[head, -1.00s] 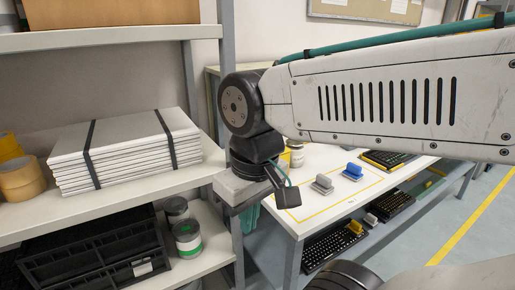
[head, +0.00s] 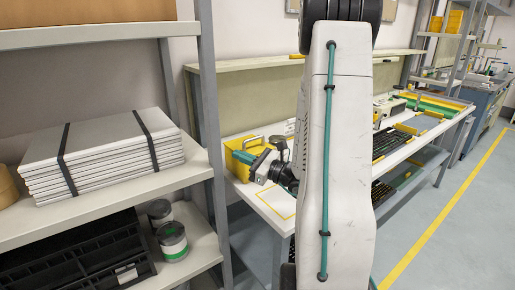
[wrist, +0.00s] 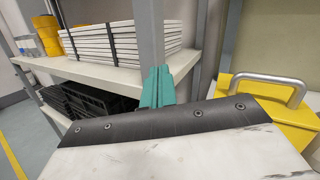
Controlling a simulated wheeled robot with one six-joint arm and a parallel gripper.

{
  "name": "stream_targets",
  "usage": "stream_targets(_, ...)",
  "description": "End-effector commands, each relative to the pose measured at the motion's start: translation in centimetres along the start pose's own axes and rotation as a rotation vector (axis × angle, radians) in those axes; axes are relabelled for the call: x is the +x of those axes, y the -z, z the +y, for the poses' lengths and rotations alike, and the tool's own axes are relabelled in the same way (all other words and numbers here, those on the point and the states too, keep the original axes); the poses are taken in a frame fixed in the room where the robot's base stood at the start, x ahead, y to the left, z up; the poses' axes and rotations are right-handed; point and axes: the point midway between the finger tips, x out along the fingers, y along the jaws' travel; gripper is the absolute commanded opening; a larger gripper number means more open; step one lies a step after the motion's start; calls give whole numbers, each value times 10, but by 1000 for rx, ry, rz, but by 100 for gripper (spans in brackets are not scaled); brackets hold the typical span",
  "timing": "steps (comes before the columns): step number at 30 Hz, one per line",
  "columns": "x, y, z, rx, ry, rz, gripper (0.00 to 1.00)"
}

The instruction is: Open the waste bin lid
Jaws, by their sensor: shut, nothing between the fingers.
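A yellow box with a grey bar handle, which looks like the waste bin (head: 235,146), stands on the white table just beyond the shelf post in the head view. The wrist view shows its yellow top (wrist: 238,84) and the handle (wrist: 297,84) at the right; the lid looks down, but part of the bin is hidden behind my gripper's body. My gripper (head: 242,157) is in front of the bin in the head view. In the wrist view its teal fingers (wrist: 157,86) are together and empty, left of the bin and apart from the handle.
A shelf rack with a grey post (head: 208,100) stands close at the left, holding a stack of strapped white panels (head: 110,158), black crates and cans (head: 172,241). Keyboards (head: 388,143) lie on the table beyond my arm. The floor at the right is clear.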

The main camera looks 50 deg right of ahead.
Motion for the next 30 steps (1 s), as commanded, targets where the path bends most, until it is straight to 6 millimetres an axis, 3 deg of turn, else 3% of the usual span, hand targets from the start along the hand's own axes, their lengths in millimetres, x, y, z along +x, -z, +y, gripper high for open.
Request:
stream_targets(1, -20, 19, -26, 35, 122, 7, 0)
stream_targets(3, -44, 36, -55, 63, 263, 8, 0)
stream_targets(7, -77, 57, -86, 88, 429, 11, 0)
stream_targets(10, -86, 63, -95, 93, 480, 13, 0)
stream_targets(14, -76, 65, -103, 93, 489, 12, 0)
stream_targets(24, -21, 66, -130, 93, 484, 11, 0)
stream_targets(30, -3, 67, -140, 93, 485, 12, 0)
